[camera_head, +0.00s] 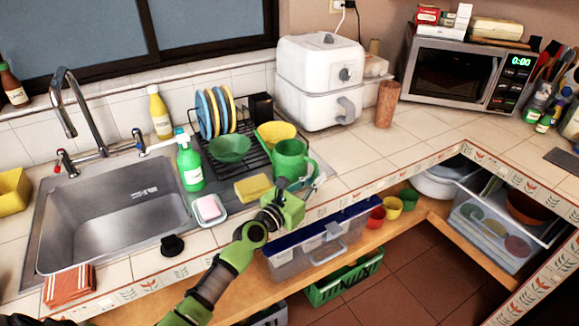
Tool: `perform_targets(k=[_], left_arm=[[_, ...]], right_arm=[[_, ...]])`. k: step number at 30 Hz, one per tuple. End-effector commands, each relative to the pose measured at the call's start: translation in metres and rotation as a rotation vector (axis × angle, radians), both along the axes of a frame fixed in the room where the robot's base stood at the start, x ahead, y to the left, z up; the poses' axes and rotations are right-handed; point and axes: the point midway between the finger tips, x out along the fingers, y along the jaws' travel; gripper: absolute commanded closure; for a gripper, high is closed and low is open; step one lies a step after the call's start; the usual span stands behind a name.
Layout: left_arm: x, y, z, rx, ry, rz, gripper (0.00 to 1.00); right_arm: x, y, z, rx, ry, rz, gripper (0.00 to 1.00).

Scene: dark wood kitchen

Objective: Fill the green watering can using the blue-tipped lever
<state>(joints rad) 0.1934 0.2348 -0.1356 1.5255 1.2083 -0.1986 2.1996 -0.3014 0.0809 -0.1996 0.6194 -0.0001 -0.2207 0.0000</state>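The green watering can (291,158), shaped like a jug, stands at the front right of the black dish rack, its handle on the right. My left gripper (312,183) reaches up from below to the can's lower right side, by the handle. Its fingers are small and partly hidden, so I cannot tell whether they grip the can. The metal faucet (78,112) arches over the sink (115,215). A red-tipped lever (60,157) is on its left and another lever (138,136) on its right; the blue tip is too small to make out. My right gripper is out of view.
A green spray bottle (189,165), a pink-and-white sponge dish (208,208) and a yellow sponge (253,187) stand between sink and can. Bowls and plates fill the dish rack (262,152). The counter (350,155) right of the can is clear.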

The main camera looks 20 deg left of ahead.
Motion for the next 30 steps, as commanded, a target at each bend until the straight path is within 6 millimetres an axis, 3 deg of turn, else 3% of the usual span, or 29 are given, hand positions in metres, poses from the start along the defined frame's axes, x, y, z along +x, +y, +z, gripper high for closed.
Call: perform_targets(k=[14,17,21,27,30], left_arm=[[0.0,0.0,0.005,0.0,-0.002,0.001,1.0],[0.0,0.0,0.014,-0.002,-0.002,0.0,1.0],[0.0,0.0,0.042,-0.005,-0.004,0.002,1.0],[-0.041,-0.005,0.086,-0.005,-0.003,0.002,1.0],[-0.064,-0.007,0.098,-0.003,0.0,0.002,1.0]], right_arm=[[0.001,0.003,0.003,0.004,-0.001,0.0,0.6],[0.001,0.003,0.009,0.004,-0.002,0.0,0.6],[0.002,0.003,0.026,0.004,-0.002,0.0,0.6],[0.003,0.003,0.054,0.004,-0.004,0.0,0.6],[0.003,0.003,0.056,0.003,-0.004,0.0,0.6]])
